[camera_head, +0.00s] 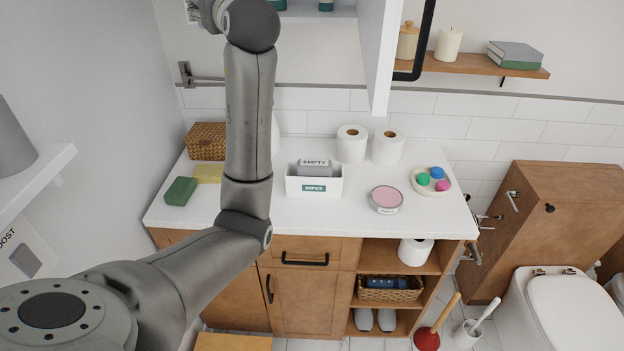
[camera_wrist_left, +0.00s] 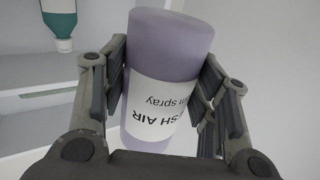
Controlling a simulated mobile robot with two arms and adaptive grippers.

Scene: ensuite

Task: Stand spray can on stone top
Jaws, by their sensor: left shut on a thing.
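The spray can (camera_wrist_left: 168,45) is lilac with a white label, and the label text appears upside down in the left wrist view. My left gripper (camera_wrist_left: 165,85) is shut on the can, with fingers on both sides of it. In the head view, my left arm reaches up past the wall cabinet, and the can is out of the picture. The white stone top (camera_head: 335,218) lies below, on a wooden vanity. My right gripper is not in view.
The stone top carries a wipes box (camera_head: 315,184), a pink tin (camera_head: 386,198), two paper rolls (camera_head: 352,144), a round dish (camera_head: 431,190), a wicker basket (camera_head: 206,138) and a green block (camera_head: 180,190). Its front middle is clear. An open cabinet door (camera_head: 380,60) hangs above.

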